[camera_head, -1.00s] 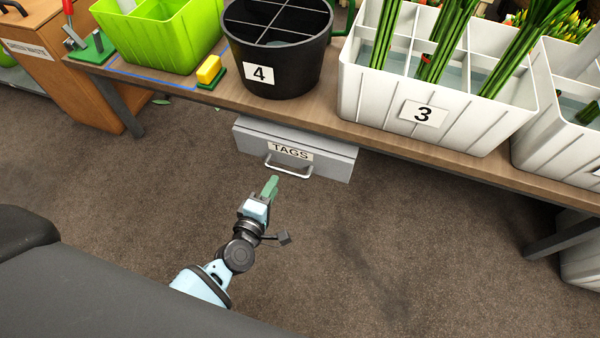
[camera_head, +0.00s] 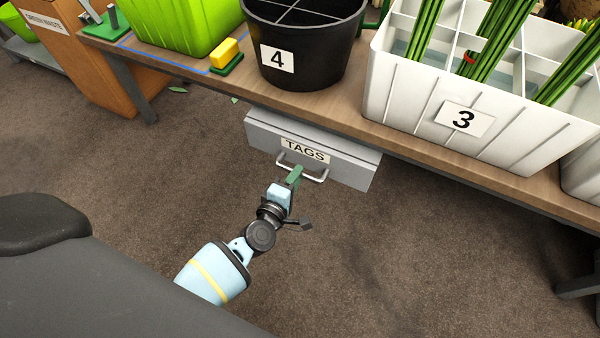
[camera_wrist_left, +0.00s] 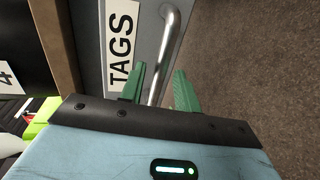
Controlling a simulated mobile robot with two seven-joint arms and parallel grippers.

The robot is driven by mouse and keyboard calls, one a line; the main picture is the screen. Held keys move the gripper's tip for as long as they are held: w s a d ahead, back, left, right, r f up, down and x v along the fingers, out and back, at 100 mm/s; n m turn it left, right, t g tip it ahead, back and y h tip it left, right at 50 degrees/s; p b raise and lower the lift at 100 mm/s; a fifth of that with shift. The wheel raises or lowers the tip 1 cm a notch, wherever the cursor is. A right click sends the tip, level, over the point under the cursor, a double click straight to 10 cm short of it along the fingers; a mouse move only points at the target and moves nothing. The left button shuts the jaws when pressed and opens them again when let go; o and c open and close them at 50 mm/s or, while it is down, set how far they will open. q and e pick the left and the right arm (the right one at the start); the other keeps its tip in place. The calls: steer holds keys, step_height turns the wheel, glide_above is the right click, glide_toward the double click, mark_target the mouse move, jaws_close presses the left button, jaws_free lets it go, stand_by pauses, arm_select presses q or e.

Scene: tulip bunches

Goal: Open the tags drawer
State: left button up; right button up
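The tags drawer (camera_head: 350,174) is a grey unit under the table's front edge, with a white "TAGS" label (camera_head: 305,151); it looks shut. Its curved metal handle (camera_head: 322,178) stands out below the label. My left gripper (camera_head: 297,171) is at the handle, its green fingers partly overlapping it in the head view. In the left wrist view the gripper (camera_wrist_left: 160,70) is open, with one finger on each side of the handle bar (camera_wrist_left: 167,50). Gaps show between bar and fingers. The label (camera_wrist_left: 121,45) is left of the bar. My right gripper is out of view.
On the wooden table (camera_head: 215,88) above the drawer stand a green bin (camera_head: 190,25), a yellow block (camera_head: 224,50), a black bucket marked 4 (camera_head: 310,65) and a white divided bin marked 3 (camera_head: 420,100) holding green stems. The carpet (camera_head: 400,260) before the drawer is clear.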

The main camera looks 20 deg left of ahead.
arm_select(q)
steer(key=shift+b+x, duration=0.4)
steer(key=shift+x, duration=0.95)
steer(key=shift+c, duration=0.4)
jaws_close()
